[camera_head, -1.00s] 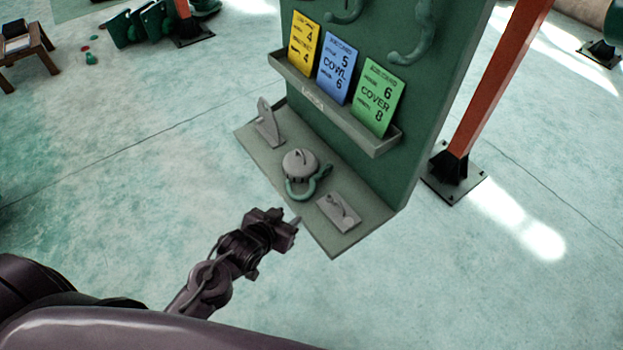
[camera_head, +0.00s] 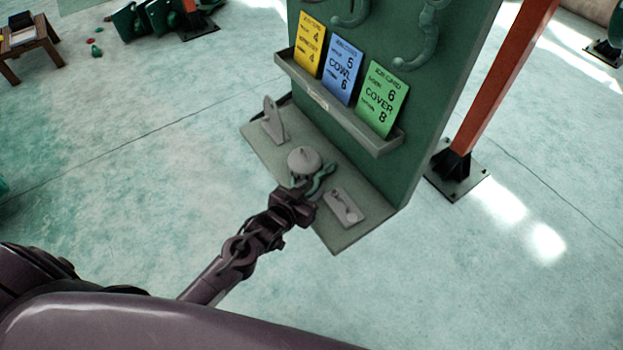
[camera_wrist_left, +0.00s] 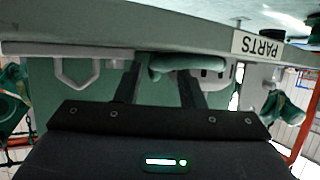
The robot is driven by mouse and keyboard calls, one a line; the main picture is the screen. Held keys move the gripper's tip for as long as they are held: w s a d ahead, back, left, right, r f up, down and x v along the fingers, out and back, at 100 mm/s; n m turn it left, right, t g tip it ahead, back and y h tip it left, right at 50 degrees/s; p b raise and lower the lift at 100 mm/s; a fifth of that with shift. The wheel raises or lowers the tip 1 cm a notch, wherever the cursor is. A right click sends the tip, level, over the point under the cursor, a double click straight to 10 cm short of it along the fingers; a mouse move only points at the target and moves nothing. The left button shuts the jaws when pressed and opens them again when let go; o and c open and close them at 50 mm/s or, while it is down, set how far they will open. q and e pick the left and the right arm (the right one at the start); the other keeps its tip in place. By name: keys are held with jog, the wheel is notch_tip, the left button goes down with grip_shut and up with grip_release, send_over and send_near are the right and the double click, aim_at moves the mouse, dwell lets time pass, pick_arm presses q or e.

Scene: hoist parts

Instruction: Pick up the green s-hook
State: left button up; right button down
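The green s-hook (camera_head: 323,176) lies on the grey ledge of the green stand, against the round grey part (camera_head: 304,160). My left gripper (camera_head: 306,194) reaches the hook from the front and covers part of it. In the left wrist view, the hook (camera_wrist_left: 190,63) shows as a green curved bar just beyond my left fingertips (camera_wrist_left: 160,75). The two fingers stand apart with a gap between them, and I see no grip on the hook. Whether a finger touches it, I cannot tell. My right gripper is in neither view.
A grey plate part (camera_head: 344,207) lies right of my gripper, and an upright grey bracket (camera_head: 273,122) stands at the ledge's left. Above is a card tray (camera_head: 331,110) with yellow, blue and green cards. More green hooks (camera_head: 428,45) hang on the board.

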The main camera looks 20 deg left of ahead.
pick_arm(q)
jog(key=shift+w+d+f, duration=0.1)
jog(key=shift+w+f, duration=0.2)
jog(key=shift+w, duration=0.05)
jog(key=shift+f, duration=0.25)
jog(key=shift+w, duration=0.1)
grip_shut()
jog(key=shift+r, duration=0.1)
notch_tip(320, 180, up, 10)
jog(key=b, duration=0.1)
